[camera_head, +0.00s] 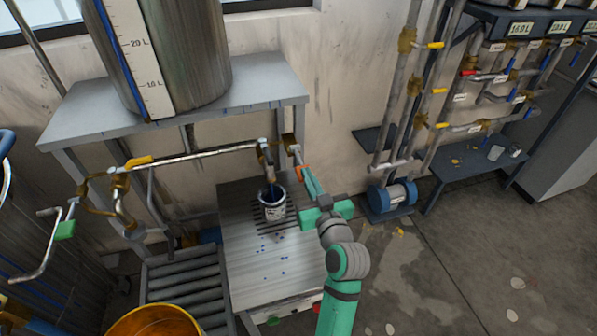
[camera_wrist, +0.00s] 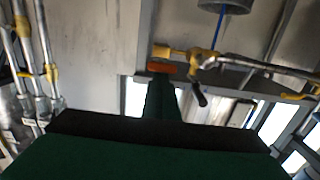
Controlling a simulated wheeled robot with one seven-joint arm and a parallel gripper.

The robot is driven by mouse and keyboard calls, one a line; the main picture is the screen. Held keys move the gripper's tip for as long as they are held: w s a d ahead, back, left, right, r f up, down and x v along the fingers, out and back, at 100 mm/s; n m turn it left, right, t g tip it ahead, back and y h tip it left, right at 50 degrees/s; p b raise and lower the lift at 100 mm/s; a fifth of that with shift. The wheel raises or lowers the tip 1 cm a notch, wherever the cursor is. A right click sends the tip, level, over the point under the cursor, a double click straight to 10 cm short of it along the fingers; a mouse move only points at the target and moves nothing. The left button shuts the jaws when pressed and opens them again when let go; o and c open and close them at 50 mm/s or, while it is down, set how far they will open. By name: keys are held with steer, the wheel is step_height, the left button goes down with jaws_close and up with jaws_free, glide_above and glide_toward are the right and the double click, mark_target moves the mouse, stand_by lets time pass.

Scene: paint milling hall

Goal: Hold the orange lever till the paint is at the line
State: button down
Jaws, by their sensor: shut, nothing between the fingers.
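The orange lever (camera_head: 304,169) sits on the pipe fitting above the steel bench. My gripper (camera_head: 306,172) is shut, its fingertips at the lever and seeming to touch it. In the wrist view the lever (camera_wrist: 162,68) shows just beyond the fingertips (camera_wrist: 161,78); nothing is between the fingers. A small can (camera_head: 274,210) stands upright on the bench grate under the spout (camera_head: 266,152). Blue paint shows at the can's mouth. In the wrist view a thin blue stream (camera_wrist: 221,30) runs between the spout and the can (camera_wrist: 226,6). The fill line and paint level cannot be made out.
A large steel tank (camera_head: 190,55) with a litre scale (camera_head: 140,60) stands on the shelf (camera_head: 258,85) above. Pipes with a yellow handle (camera_head: 138,161) run left of the spout. A roller conveyor (camera_head: 185,285) and an orange-yellow bucket (camera_head: 155,322) are lower left. Open floor (camera_head: 450,270) lies right.

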steer(key=f, duration=0.3)
steer(key=shift+a+f, duration=0.2)
steer(key=shift+f, duration=0.05)
steer(key=shift+d+f, duration=0.1)
stand_by(1.0)
steer(key=shift+a, duration=0.35)
stand_by(2.5)
steer(key=s+d+r, duration=0.3)
steer(key=s, duration=0.8)
steer(key=shift+d+r, duration=0.2)
steer(key=shift+r, duration=0.1)
